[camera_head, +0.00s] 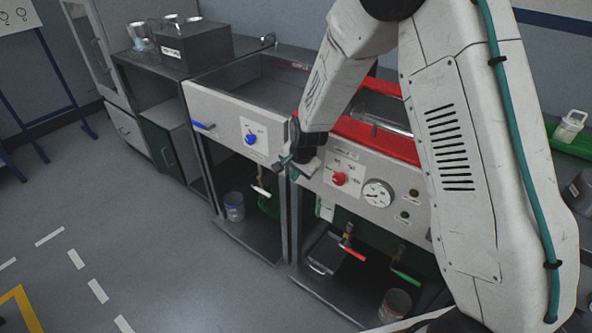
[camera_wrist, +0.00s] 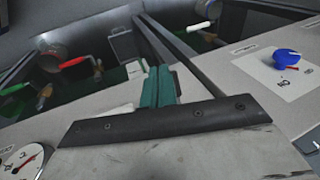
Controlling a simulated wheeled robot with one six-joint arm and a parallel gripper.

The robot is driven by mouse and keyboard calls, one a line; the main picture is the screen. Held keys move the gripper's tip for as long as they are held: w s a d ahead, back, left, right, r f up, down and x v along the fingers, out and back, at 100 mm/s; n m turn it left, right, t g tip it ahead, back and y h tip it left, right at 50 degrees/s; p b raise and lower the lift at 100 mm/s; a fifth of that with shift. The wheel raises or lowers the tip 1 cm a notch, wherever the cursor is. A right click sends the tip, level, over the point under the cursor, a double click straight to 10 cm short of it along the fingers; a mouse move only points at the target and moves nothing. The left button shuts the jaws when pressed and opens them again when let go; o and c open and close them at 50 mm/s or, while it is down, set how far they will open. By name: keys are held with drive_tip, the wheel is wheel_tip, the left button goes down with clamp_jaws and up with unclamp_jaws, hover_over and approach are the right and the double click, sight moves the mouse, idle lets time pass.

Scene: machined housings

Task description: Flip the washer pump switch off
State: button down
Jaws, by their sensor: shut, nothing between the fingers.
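My gripper (camera_head: 303,165) is at the front face of the machine panels, between a blue knob (camera_head: 250,139) on the left panel and a red knob (camera_head: 339,178) on the right panel. In the wrist view its green fingertips (camera_wrist: 160,86) are together, with nothing between them. The blue knob (camera_wrist: 288,57) also shows there, on a white plate at the right, apart from the fingers. The labels are too small to read, so I cannot tell which control is the washer pump switch. My gripper and arm hide part of the right panel.
A round gauge (camera_head: 378,193) sits right of the red knob. A blue lever (camera_head: 203,125) sticks out of the left panel. Below are valves with red (camera_head: 352,253) and green (camera_head: 405,275) handles. The floor at the left is free.

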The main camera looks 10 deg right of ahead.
drive_tip(key=shift+d+r, duration=0.15)
drive_tip(key=shift+d, duration=0.15)
drive_tip(key=shift+r, duration=0.7)
drive_tip(key=s+a+r, duration=0.2)
drive_tip(key=s+r, duration=0.4)
drive_tip(key=s, duration=0.5)
drive_tip(key=shift+a+r, duration=0.25)
drive_tip(key=shift+a, duration=0.15)
